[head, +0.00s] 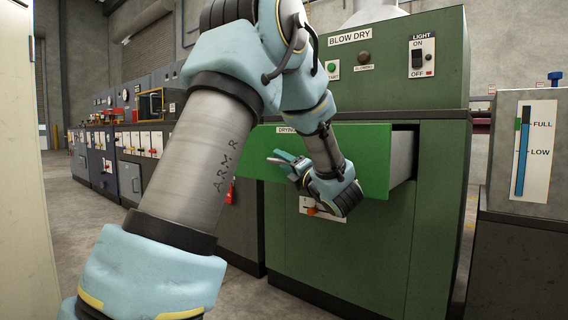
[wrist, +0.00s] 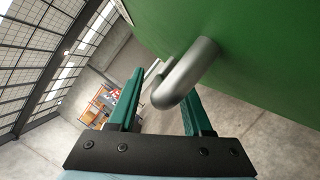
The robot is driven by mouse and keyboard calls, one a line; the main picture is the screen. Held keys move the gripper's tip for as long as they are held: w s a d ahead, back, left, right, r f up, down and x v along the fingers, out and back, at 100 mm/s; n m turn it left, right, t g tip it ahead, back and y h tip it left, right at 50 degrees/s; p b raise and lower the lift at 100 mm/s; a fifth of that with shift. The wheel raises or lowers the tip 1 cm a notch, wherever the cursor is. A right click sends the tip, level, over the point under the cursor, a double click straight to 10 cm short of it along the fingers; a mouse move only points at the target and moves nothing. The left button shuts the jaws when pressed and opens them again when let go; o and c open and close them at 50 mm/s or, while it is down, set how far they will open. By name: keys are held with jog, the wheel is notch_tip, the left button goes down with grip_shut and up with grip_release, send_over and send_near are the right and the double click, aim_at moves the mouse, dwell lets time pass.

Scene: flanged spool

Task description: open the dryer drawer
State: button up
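The dryer drawer (head: 374,150) has a bright green front and stands pulled out of the dark green dryer cabinet, with its pale side wall showing at the right. My gripper (head: 278,158) is in front of the drawer front. In the wrist view, the grey curved drawer handle (wrist: 187,72) juts from the green front. The two green fingers of my gripper (wrist: 160,98) are wide apart, with the handle's bend between and above them. I see no clear grip on the handle.
The dryer cabinet (head: 440,215) carries a BLOW DRY panel and a light switch (head: 422,57) above the drawer. A grey tank with a level gauge (head: 521,148) stands at the right. Machines (head: 90,150) line the left. Concrete floor lies open at the left.

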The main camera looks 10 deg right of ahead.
jog(key=p+v, duration=0.2)
jog(key=v, duration=0.8)
jog(key=shift+s+d, duration=0.2)
jog(key=shift+s, duration=0.1)
jog(key=shift+f, duration=0.15)
